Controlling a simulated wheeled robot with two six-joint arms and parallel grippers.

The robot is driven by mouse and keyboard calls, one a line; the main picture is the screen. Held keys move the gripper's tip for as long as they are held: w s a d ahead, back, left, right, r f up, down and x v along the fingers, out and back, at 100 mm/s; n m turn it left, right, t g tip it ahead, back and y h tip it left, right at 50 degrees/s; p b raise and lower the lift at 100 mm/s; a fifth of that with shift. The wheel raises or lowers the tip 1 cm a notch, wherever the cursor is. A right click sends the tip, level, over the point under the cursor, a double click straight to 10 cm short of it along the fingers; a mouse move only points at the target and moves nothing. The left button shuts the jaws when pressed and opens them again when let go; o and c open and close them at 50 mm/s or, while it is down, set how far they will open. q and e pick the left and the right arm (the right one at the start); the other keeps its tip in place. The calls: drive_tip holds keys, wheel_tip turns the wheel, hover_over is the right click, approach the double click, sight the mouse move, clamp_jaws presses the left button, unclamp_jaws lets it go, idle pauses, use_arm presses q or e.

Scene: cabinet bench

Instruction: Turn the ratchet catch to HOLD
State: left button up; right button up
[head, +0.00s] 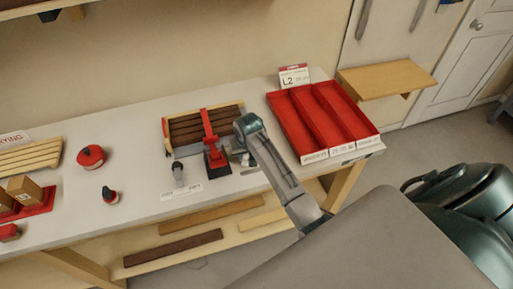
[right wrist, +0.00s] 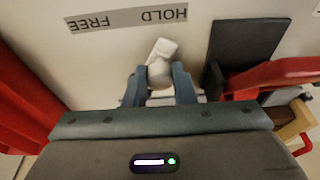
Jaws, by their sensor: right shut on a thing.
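The ratchet catch (right wrist: 160,66) is a small pale grey knob with a short lever, on the pale bench top. In the right wrist view its lever points up and slightly right, toward the word HOLD on the label strip (right wrist: 126,19). That strip reads HOLD and FREE upside down. My right gripper (right wrist: 159,84) is shut on the catch, with one finger on each side of the knob. In the head view my right gripper (head: 240,157) is over the bench just right of the red clamp (head: 210,135) and mostly covers the catch. My left gripper is not in view.
The clamp's black base (right wrist: 247,45) is close beside the right finger. Red trays (head: 274,101) stand at the bench's right. A slatted wooden piece (head: 185,128) lies behind the clamp. A grey knob (head: 178,172) and red-topped items (head: 91,156) are to the left.

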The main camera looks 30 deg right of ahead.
drive_tip(key=shift+w+a, duration=0.2)
drive_tip(key=shift+w, duration=0.05)
drive_tip(key=o, duration=0.7)
drive_tip(key=shift+o, duration=0.2)
drive_tip(key=shift+r, duration=4.5)
